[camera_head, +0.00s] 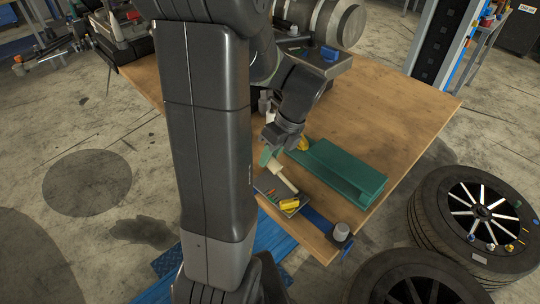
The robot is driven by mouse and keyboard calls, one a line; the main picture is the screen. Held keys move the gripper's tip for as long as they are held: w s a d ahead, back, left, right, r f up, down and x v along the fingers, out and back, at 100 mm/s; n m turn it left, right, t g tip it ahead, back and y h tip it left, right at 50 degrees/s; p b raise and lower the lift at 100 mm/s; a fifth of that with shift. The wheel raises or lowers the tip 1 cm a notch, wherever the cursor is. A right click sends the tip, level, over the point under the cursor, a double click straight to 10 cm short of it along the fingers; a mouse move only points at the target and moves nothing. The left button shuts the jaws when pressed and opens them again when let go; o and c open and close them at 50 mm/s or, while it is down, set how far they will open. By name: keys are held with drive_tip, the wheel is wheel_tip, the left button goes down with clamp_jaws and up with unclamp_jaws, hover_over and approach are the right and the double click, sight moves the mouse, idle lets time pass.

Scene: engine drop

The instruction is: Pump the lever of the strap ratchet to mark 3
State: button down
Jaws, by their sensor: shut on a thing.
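My gripper (270,146) points down over the near part of the wooden table. It is at the green upper end of a green-and-cream piece (282,178) and is shut on it. The fingertips are small and partly hidden. I cannot tell whether this piece is the ratchet lever. A blue strap (312,217) lies along the table's near edge. No ratchet body or numbered marks can be made out; my arm column hides the table to the left.
A dark tray (266,184) with yellow and orange items lies just below the gripper. A green channel-shaped block (342,172) lies to the right, with a grey cylinder (341,232) at the near corner. Tyres (437,215) lie on the floor. The table's right side is clear.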

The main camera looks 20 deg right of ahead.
sight(278, 162)
drive_tip(key=s+r+t, duration=0.1)
drive_tip(key=s+d+r+t+y+p, duration=0.1)
drive_tip(key=r+t, duration=0.1)
drive_tip(key=shift+s+r, duration=0.1)
drive_tip(key=shift+r, duration=0.05)
drive_tip(key=shift+s+d+r+n+t+y+p, duration=0.3)
drive_tip(key=shift+s+r+t+y, duration=0.2)
drive_tip(key=shift+s+t, duration=0.25)
drive_tip(key=shift+s+d+r+n+t+y+p, duration=0.2)
drive_tip(key=shift+s+r+t+y, duration=0.25)
drive_tip(key=shift+s+t, duration=0.3)
drive_tip(key=shift+r, duration=0.1)
drive_tip(key=c, duration=1.1)
unclamp_jaws()
drive_tip(key=v, duration=1.3)
drive_tip(key=shift+s+d+r+b, duration=0.2)
drive_tip(key=shift+b, duration=0.2)
drive_tip(key=shift+c, duration=0.3)
